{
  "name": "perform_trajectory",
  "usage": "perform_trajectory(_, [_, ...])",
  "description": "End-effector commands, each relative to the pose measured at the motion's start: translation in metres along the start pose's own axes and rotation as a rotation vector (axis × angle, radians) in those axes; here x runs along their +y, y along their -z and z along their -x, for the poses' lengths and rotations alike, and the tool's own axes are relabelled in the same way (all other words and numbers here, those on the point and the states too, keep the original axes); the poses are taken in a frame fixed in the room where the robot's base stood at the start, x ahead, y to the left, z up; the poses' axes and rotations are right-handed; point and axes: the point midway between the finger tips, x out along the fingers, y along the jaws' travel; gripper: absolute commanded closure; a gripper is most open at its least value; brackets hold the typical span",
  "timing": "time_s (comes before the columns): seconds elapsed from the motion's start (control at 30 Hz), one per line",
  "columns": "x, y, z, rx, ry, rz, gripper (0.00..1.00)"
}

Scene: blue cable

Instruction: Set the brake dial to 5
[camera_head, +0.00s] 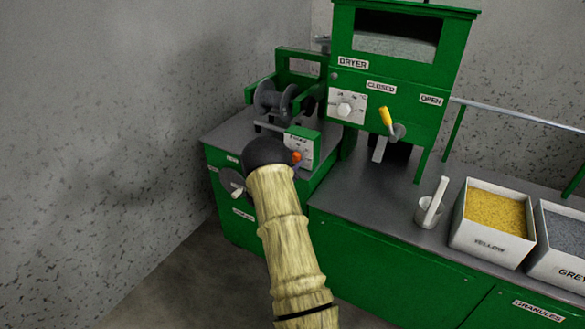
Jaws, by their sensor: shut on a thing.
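The brake box (301,142) is a small green housing with a pale dial face, standing on the grey top of the left-hand cabinet. The brake dial (304,156) is partly covered by the end of my arm, and its setting cannot be read. My gripper (288,157) is at the left side of the dial face, mostly hidden behind my dark round wrist. The gripper is shut on the dial's knob, though the fingers themselves are not clear.
A spool (276,100) in a green frame stands behind the brake box. The dryer (385,75) with its white dial (346,107) and yellow-handled lever (386,119) rises to the right. A scoop cup (429,212) and a yellow granule bin (492,222) stand on the right counter.

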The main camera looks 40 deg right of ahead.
Motion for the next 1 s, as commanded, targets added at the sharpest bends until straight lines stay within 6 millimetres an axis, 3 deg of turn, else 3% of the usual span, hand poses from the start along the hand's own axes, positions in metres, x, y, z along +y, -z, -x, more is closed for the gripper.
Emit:
perform_trajectory(0.4, [0.0006,-0.0027,0.0017,-0.001,-0.001,-0.259,0.89])
perform_trajectory(0.97, [0.0003,-0.0016,0.0020,-0.002,-0.003,-0.300,0.89])
perform_trajectory(1.0, [0.0003,-0.0017,0.0020,-0.002,-0.003,-0.299,0.60])
